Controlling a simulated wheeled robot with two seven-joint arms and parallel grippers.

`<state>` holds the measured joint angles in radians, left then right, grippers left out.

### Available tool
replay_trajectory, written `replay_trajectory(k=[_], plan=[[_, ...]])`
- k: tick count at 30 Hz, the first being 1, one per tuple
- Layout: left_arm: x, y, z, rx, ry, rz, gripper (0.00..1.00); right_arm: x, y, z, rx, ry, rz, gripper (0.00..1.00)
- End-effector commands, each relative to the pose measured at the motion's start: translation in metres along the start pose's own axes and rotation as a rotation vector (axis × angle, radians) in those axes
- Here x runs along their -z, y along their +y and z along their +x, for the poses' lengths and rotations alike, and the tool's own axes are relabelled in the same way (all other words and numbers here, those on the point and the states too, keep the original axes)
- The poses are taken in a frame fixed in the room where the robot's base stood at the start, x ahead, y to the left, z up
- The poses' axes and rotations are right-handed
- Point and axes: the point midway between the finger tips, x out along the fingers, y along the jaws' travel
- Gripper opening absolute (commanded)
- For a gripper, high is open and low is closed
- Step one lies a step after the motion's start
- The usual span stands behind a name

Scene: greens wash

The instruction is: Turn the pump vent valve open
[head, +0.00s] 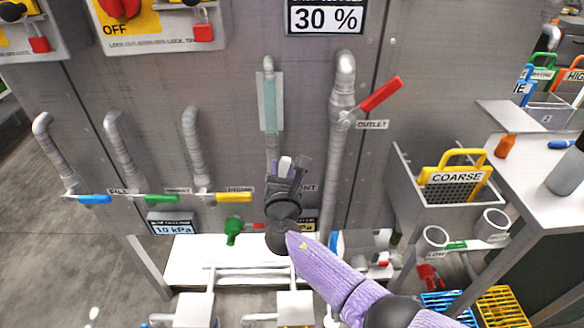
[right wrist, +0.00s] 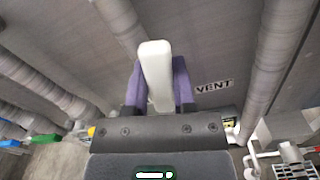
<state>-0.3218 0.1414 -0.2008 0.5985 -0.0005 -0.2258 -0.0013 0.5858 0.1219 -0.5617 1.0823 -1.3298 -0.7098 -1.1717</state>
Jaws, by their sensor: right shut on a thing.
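The vent valve's white lever handle (right wrist: 157,72) is between the purple fingers of my right gripper (right wrist: 160,90) in the right wrist view. The right gripper is shut on it. In the head view the right gripper (head: 285,172) is at the panel below the sight glass, and a bit of the white handle (head: 285,164) shows at its fingers. The VENT label (right wrist: 213,87) is just right of the handle. The valve body is hidden behind the gripper, so the handle's exact angle to its pipe is hard to tell. My left gripper is not in view.
Blue (head: 95,199), green (head: 161,198) and yellow (head: 233,197) valve levers line up at the left. The red outlet lever (head: 381,94) is up and to the right. A COARSE basket (head: 455,181) and a white side table (head: 530,175) stand at the right.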

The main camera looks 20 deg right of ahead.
Motion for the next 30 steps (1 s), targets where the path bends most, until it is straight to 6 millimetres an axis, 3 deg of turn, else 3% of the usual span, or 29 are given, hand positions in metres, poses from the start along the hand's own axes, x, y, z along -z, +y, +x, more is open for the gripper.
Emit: replay_trajectory(k=[12,30], plan=[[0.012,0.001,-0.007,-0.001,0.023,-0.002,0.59,0.003,0.018,-0.001,-0.002,0.003,-0.216,0.0],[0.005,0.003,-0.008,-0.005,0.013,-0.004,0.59,0.005,0.021,-0.001,-0.001,0.004,-0.266,0.0]])
